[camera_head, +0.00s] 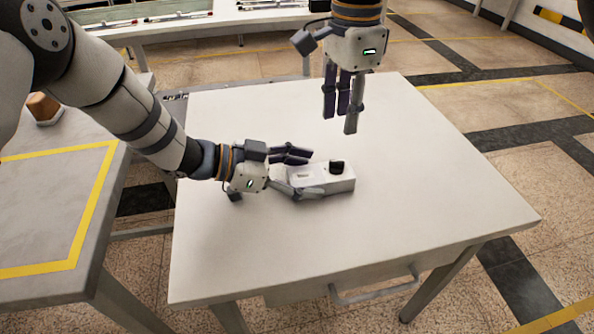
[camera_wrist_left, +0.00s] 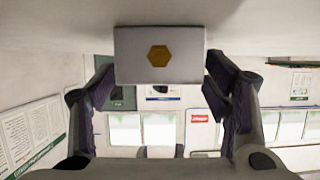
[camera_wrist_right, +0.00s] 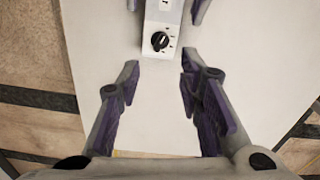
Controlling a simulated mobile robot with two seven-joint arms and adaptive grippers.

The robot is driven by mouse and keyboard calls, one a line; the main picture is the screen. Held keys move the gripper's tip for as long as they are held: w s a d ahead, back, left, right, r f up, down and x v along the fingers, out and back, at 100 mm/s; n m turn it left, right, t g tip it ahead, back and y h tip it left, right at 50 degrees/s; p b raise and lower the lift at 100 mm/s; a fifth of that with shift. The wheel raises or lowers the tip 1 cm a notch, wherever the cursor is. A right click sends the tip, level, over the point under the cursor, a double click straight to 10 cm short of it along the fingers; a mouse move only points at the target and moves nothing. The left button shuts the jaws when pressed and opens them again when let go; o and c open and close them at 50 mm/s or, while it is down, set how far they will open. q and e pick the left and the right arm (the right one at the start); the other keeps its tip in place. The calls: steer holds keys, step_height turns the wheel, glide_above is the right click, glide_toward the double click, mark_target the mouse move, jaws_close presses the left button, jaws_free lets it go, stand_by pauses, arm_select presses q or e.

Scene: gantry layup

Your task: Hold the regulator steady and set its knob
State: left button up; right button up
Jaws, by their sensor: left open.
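The regulator is a light grey box (camera_head: 342,184) lying on the white table, with a black knob (camera_head: 337,166) on top near its right end. My left gripper (camera_head: 316,174) is open, low over the table, with its fingers on either side of the box. In the left wrist view the box's end face (camera_wrist_left: 135,65) with a brass hexagon (camera_wrist_left: 159,56) shows between the fingers. My right gripper (camera_head: 340,122) points down above the table, open and empty. In the right wrist view the knob (camera_wrist_right: 160,41) lies ahead of its fingers, with dial marks around it.
The white table (camera_head: 430,190) is otherwise clear around the regulator. A grey table with yellow tape (camera_head: 75,215) stands at the left, and a long bench (camera_head: 215,25) stands at the back. A drawer handle (camera_head: 375,288) is on the table's front.

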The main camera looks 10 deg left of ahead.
mark_target(340, 162)
arm_select(q)
steer(key=c, duration=1.5)
arm_select(e)
steer(key=shift+c, duration=0.5)
steer(key=d+r+n+y, duration=0.1)
steer(key=d+n+y, duration=0.15)
steer(key=n, duration=1.25)
steer(key=d+n+y, duration=0.2)
steer(key=d+n, duration=0.1)
steer(key=n, duration=1.1)
steer(key=shift+n, duration=0.4)
steer(key=x, duration=1.1)
steer(key=shift+a+f, duration=0.1)
steer(key=shift+f, duration=0.2)
steer(key=shift+c, duration=0.5)
